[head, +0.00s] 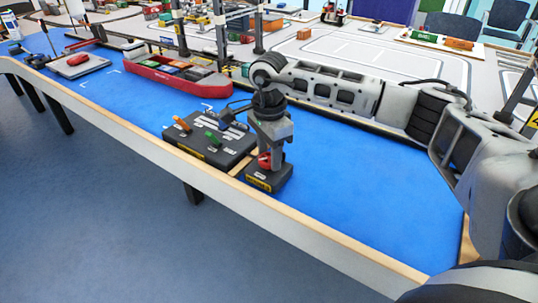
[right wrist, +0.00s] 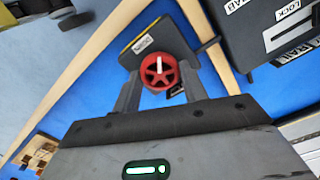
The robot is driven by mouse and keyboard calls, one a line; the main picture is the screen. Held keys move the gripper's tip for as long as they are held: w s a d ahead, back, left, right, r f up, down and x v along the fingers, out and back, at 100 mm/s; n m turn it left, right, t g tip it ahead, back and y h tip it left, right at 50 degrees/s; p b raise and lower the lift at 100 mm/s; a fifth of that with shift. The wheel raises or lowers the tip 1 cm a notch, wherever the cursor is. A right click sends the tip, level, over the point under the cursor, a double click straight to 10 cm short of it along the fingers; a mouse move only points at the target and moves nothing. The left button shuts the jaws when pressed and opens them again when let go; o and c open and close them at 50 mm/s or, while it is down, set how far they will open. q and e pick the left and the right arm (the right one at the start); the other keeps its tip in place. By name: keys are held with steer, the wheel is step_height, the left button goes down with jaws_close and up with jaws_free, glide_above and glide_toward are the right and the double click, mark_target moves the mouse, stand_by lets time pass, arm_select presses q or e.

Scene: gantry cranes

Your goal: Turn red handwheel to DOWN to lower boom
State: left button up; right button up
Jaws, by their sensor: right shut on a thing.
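The red handwheel (head: 264,161) sits on a small dark box (head: 270,180) at the front edge of the blue table. My right gripper (head: 270,152) comes down over it from above, with its fingers around the wheel. In the right wrist view the red handwheel (right wrist: 159,72) lies between the two dark fingers of the gripper (right wrist: 160,88), which is shut on it. A white mark on the wheel points toward the top of that picture. The box's label (right wrist: 143,44) is too small to read surely. My left gripper is not in view.
A dark control panel (head: 208,150) with orange and green levers stands just left of the box. A red model ship (head: 175,80) lies behind it, near the gantry legs. Blue tabletop (head: 350,190) to the right is clear, bounded by a wooden edge.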

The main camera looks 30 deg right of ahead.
mark_target(269, 157)
steer(key=n+b, duration=0.1)
steer(key=n, duration=0.2)
steer(key=shift+w+n, duration=0.1)
steer(key=shift+n, duration=0.3)
steer(key=shift+n+b, duration=0.35)
steer(key=shift+n, duration=1.35)
steer(key=shift+r, duration=0.1)
steer(key=o, duration=1)
step_height(269, 157, up, 16)
steer(key=shift+p, duration=0.4)
